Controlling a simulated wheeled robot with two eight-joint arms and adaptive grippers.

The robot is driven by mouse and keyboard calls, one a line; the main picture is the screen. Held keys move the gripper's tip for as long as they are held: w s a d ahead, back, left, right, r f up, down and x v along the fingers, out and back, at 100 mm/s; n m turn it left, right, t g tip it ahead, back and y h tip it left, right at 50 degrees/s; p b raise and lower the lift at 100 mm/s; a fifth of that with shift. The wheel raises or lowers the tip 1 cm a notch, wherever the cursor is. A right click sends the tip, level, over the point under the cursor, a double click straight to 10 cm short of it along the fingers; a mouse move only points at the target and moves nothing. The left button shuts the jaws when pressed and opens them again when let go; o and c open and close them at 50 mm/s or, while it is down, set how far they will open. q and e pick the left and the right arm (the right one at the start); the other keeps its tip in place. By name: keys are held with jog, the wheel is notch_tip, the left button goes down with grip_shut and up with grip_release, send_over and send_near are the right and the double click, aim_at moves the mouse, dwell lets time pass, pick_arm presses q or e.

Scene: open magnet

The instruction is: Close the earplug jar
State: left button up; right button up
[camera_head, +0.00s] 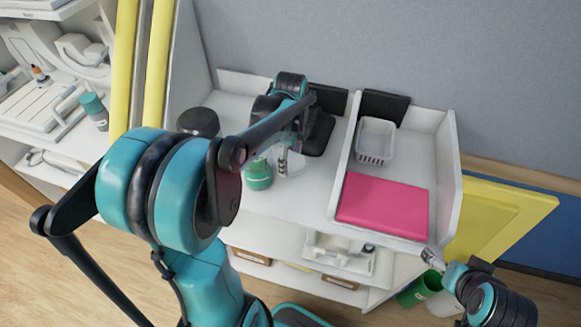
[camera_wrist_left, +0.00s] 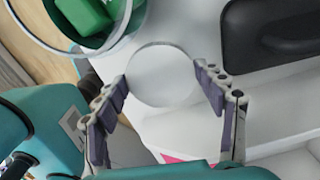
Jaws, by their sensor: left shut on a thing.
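The earplug jar (camera_head: 258,176) stands on the white counter, with green contents showing. In the left wrist view its clear glass rim and green contents (camera_wrist_left: 98,18) are at the top left, and its top is open. A clear round lid (camera_wrist_left: 161,74) is gripped at its edges between the two fingers of my left gripper (camera_wrist_left: 162,80). In the head view my left gripper (camera_head: 283,160) is just right of the jar, with the lid apart from the rim. My right gripper (camera_head: 432,258) is at the lower right, far from the jar; its jaws are too small to read.
A black object (camera_head: 318,134) lies behind the gripper, and a dark round item (camera_head: 198,122) stands to the left. A white tray section (camera_head: 336,190) on the right holds a pink folder (camera_head: 383,205) and a white basket (camera_head: 375,142).

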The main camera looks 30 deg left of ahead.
aim_at(290, 162)
pick_arm(q)
notch_tip(290, 162, up, 10)
jog(key=p, duration=0.1)
jog(key=shift+f, duration=0.15)
